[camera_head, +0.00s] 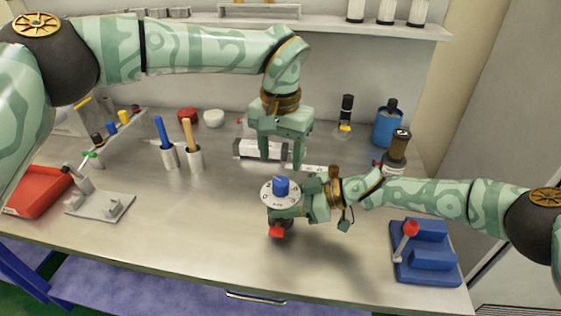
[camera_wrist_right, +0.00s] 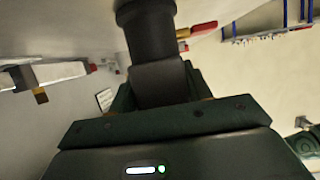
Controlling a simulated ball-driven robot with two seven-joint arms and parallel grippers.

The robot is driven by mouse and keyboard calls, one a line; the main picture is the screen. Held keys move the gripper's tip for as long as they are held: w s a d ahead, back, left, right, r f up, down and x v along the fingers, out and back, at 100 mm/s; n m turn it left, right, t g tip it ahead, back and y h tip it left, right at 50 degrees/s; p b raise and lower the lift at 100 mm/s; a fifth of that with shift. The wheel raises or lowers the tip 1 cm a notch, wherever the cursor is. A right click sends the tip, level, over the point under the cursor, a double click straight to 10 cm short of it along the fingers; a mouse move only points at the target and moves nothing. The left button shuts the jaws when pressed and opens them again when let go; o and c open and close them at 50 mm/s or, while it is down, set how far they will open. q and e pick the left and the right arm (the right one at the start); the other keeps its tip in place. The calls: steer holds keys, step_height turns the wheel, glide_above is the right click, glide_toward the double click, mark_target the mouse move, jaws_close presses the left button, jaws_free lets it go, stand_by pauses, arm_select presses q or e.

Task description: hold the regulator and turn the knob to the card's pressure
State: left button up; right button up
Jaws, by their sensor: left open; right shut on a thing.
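The regulator (camera_head: 279,203) has a pale round dial with marks and a blue knob (camera_head: 281,185) on top; a red part shows below it. The dial numbers are too small to read. My right gripper (camera_head: 285,212) is shut on the regulator's body from the right, under the dial. In the right wrist view the dark regulator body (camera_wrist_right: 150,35) stands between my fingers. My left gripper (camera_head: 281,165) is open and points down just above and behind the blue knob, apart from it. A small white strip (camera_head: 318,168) behind the right gripper may be the card; no writing is legible.
A grey and white cylinder (camera_head: 262,149) lies behind the left gripper. A blue fixture (camera_head: 425,252) with a red-knobbed lever stands at right. A red tray (camera_head: 38,193), a grey bracket (camera_head: 100,205) and tool cups (camera_head: 170,157) are at left. The front middle of the bench is clear.

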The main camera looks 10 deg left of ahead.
steer(key=o, duration=1)
steer(key=shift+w, duration=0.1)
steer(key=shift+d, duration=0.15)
